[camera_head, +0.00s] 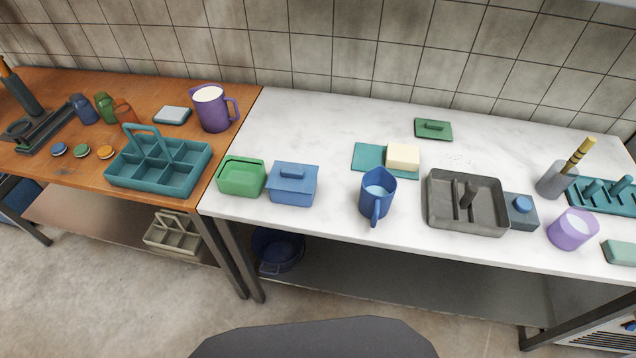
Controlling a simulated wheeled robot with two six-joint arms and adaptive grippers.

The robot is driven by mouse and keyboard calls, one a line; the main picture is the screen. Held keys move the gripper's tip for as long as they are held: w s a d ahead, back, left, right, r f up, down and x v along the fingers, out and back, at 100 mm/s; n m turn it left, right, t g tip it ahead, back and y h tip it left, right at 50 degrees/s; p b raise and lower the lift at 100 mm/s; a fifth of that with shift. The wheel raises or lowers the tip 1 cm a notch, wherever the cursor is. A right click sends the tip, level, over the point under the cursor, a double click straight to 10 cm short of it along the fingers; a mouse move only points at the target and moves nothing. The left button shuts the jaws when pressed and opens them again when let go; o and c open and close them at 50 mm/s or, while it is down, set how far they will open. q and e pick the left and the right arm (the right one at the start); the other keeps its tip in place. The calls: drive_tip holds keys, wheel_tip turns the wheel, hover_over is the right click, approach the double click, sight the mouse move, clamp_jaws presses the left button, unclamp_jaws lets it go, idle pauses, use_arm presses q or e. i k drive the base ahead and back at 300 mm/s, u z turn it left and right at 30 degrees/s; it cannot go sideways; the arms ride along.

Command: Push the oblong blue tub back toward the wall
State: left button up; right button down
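The oblong blue tub (292,187) sits on the white marble table (310,120) near its front edge, with a blue handled lid on top. It is just right of an open green tub (241,180); a narrow gap or light contact between them is hard to tell. The tiled wall (400,45) runs along the table's back. Neither of my grippers is in view.
The marble behind the blue tub is clear up to the wall. To its right stand a blue mug (377,191), a teal mat (369,158) with a pale block (403,156), and a grey tray (440,205). A green lid (433,129) lies near the wall.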

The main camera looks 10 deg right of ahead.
sight(277, 196)
drive_tip(key=u, duration=2.2)
drive_tip(key=k, duration=1.4)
drive_tip(key=z, duration=2.2)
drive_tip(key=i, duration=0.5)
